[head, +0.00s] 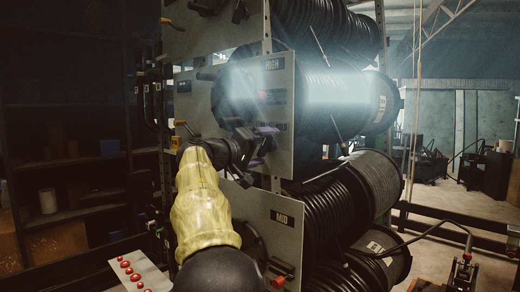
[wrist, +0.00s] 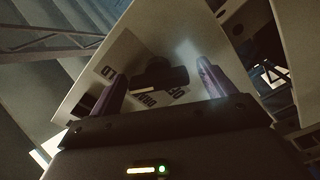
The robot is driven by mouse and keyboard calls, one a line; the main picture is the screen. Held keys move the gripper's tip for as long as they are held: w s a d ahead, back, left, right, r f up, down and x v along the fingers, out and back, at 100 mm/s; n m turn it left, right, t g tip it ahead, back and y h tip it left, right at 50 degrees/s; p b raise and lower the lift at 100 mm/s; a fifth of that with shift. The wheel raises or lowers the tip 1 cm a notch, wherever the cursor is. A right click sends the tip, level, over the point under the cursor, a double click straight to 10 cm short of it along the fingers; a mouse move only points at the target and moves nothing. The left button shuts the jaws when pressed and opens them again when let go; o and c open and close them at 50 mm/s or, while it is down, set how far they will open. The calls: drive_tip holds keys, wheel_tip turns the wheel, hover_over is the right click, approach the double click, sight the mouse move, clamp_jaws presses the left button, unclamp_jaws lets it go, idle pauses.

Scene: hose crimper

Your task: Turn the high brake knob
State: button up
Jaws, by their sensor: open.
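The high panel (head: 240,90) is a pale plate marked HIGH, in front of the upper hose reel in the head view. It also shows tilted in the wrist view (wrist: 150,40), with partly readable printed labels. A dark knob with a bar-shaped grip (wrist: 160,76) stands on it; I cannot make this knob out clearly in the head view. My gripper (head: 262,146) is at the lower part of the high panel. In the wrist view my gripper (wrist: 162,72) is open, its two purple fingers on either side of the knob. I cannot tell whether they touch it.
The MID panel (head: 278,222) is just below my gripper, with a red-tipped part (head: 279,282) low on it. Large black hose reels (head: 375,100) fill the space behind the panels. Dark shelves (head: 75,215) stand at left. Open floor (head: 440,195) lies at right.

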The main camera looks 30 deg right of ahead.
drive_tip(key=shift+a, duration=0.1)
drive_tip(key=b+v, duration=0.3)
drive_tip(key=v, duration=1.4)
drive_tip(key=shift+b, duration=0.4)
drive_tip(key=shift+s, duration=0.1)
